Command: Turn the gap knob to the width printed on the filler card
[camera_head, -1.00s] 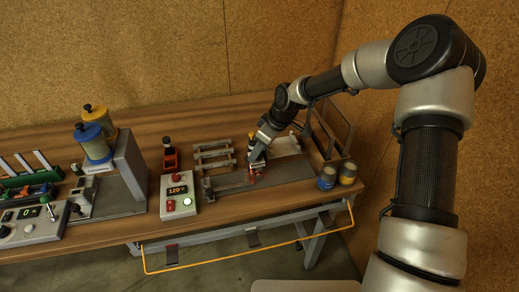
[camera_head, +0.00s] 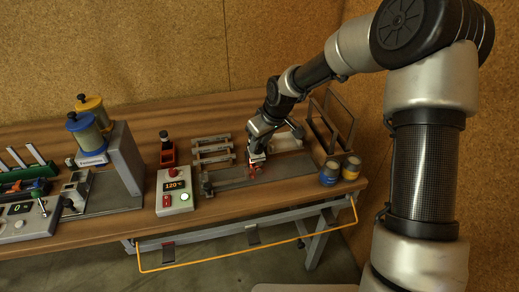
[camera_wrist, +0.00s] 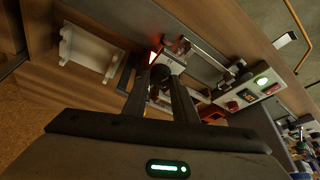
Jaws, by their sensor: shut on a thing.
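My gripper (camera_head: 257,159) reaches down to a grey fixture (camera_head: 226,184) with a red part (camera_head: 254,170) near the right of the bench. In the wrist view my gripper (camera_wrist: 160,74) has its fingers closed in on a small dark knob (camera_wrist: 160,73). The fingers largely cover it, and I cannot read a scale on it. Beside it are a pale block and a glowing red spot. Another dark knob (camera_wrist: 243,73) sits farther along the fixture. I cannot make out a filler card or a printed width in either view.
A control box (camera_head: 175,192) reading 120° stands left of the fixture. A red-based tool (camera_head: 167,152) stands behind it. Two tins (camera_head: 340,172) are close on the right, with an upright frame rack (camera_head: 327,125) behind. A yellow rail (camera_head: 245,258) runs below the bench front.

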